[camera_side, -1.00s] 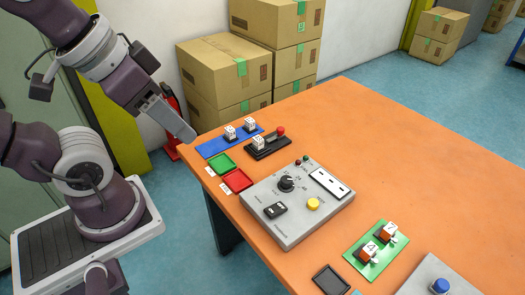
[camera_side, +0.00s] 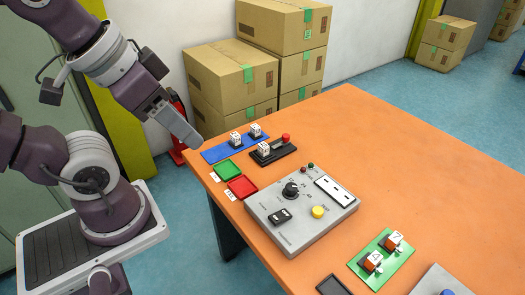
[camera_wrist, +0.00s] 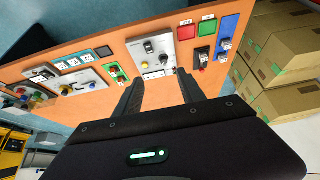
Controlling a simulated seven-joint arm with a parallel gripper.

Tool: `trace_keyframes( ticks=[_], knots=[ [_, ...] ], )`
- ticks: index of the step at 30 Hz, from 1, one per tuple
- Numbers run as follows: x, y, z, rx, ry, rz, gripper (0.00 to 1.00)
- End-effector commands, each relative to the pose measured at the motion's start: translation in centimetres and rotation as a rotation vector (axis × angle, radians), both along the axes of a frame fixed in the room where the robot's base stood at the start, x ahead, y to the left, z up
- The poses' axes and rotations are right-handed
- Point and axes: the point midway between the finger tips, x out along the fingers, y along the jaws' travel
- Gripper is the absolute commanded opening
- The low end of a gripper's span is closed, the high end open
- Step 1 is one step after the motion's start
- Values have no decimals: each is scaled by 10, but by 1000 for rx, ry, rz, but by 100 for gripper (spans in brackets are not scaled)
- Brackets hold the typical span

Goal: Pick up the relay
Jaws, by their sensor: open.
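Small white blocks that look like relays stand on the blue mat (camera_side: 213,154): one nearer block (camera_side: 235,138) and one farther block (camera_side: 255,130). A similar white block (camera_side: 264,149) sits in a black fixture with a red knob (camera_side: 286,137). Which one the task means, I cannot tell. My gripper (camera_side: 193,141) is open and empty, in the air left of the blue mat in the side view. In the wrist view its two fingers (camera_wrist: 160,76) are spread with nothing between them. The blue mat (camera_wrist: 230,27) is at the upper right there.
A green tray (camera_side: 228,170) and a red tray (camera_side: 242,187) lie beside the mat. A grey control box (camera_side: 300,221) stands mid-table. A green board (camera_side: 388,250) holds orange-and-white blocks. Cardboard boxes (camera_side: 230,75) stand behind the table. The table's far right is clear.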

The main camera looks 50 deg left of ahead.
Motion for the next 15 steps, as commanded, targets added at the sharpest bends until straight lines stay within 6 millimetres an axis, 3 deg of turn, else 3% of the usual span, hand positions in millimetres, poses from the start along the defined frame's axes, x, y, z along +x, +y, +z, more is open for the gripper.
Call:
trace_keyframes(
  ticks=[2, 3, 12, 15],
  knots=[
    [0, 0, 0, 0, 0, 0, 43],
    [0, 0, 0, 0, 0, 0, 35],
    [1, 0, 1, -3, 2, 5, 35],
    [23, 4, 8, -40, 35, 85, 35]
  ],
)
